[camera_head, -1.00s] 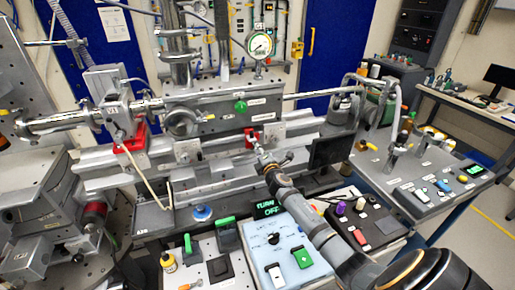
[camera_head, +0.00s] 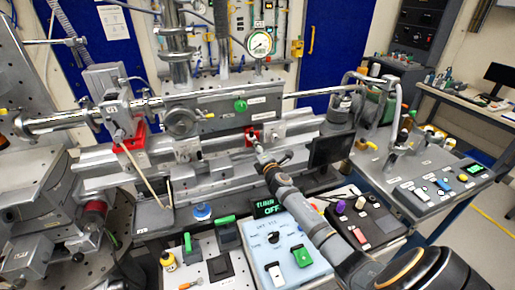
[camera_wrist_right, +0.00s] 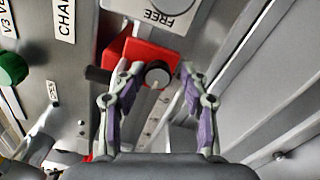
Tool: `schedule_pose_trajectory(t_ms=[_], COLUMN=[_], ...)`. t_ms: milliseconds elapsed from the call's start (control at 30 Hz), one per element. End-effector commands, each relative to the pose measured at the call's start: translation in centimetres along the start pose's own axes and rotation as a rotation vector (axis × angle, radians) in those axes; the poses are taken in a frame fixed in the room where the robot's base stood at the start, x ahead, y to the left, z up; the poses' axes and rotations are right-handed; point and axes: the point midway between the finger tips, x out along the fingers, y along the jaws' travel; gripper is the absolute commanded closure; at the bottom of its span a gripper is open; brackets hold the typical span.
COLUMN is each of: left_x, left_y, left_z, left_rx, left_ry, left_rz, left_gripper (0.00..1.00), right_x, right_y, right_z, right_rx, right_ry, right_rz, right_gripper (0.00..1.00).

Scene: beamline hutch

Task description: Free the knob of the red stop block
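The red stop block (camera_wrist_right: 150,60) sits at the upper middle of the right wrist view, on the grey rail. Its round knob (camera_wrist_right: 157,75) has a pale face and a dark rim. A dark stub sticks out on the block's left. In the head view the red block (camera_head: 250,131) is small and partly covered by my right gripper (camera_head: 257,142). In the wrist view my right gripper (camera_wrist_right: 158,76) is open, with one fingertip on each side of the knob. The left fingertip overlaps the block; whether it touches is unclear. My left gripper is not in view.
A green knob (camera_wrist_right: 12,68) is at the left.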

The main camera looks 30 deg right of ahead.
Motion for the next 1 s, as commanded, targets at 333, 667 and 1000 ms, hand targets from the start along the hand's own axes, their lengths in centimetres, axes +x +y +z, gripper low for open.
schedule_pose_trajectory(t_ms=[333,667,1000], left_x=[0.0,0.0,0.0], left_y=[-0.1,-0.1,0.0], left_z=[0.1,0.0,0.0], left_rx=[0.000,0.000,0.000], left_ry=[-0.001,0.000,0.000], left_rz=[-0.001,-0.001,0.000], left_gripper=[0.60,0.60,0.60], right_x=[-1.5,-6.9,-7.9], right_y=[0.1,-0.1,-0.1], right_z=[0.0,0.0,0.0], right_rx=[-0.002,-0.001,0.001], right_ry=[0.000,0.001,-0.001], right_rz=[0.003,-0.001,0.000], right_gripper=[0.51,0.51,0.51])
